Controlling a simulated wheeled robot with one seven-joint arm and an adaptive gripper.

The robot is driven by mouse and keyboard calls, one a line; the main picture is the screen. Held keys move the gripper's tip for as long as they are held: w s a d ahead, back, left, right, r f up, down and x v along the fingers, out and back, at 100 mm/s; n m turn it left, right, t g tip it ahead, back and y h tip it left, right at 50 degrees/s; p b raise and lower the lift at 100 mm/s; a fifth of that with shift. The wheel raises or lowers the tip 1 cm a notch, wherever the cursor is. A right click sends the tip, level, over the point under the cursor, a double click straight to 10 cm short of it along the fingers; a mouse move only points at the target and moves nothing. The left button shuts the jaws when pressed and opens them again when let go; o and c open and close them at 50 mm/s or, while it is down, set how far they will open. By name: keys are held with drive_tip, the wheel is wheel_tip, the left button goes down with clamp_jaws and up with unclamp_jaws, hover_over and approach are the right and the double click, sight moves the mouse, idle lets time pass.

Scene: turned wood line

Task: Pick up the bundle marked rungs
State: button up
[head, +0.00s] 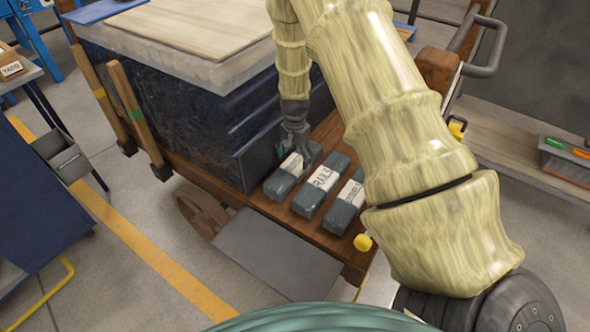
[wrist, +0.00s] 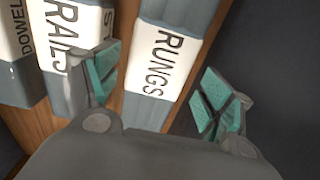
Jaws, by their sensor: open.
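The bundle marked rungs (wrist: 155,62) is a grey block with a white label reading RUNGS, in the middle of the wrist view. In the head view the rungs bundle (head: 279,185) is the leftmost of three on a wooden cart deck, partly hidden by my gripper (head: 297,150). My gripper (wrist: 158,95) is open, with one teal-padded finger on each side of the rungs bundle. The left finger overlaps the edge of the rails bundle in the picture. I cannot tell whether either finger touches a bundle.
The rails bundle (head: 322,183) and the dowel bundle (head: 344,207) lie alongside on the cart deck (head: 325,133). A dark wrapped stack (head: 190,110) stands close to the left of the rungs bundle. A yellow floor line (head: 150,255) runs at the left.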

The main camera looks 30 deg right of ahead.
sight(295, 163)
wheel_tip(295, 163, down, 5)
drive_tip(key=shift+r+b, duration=0.2)
drive_tip(key=shift+b, duration=0.15)
drive_tip(key=shift+r, duration=0.1)
drive_tip(key=c, duration=1.2)
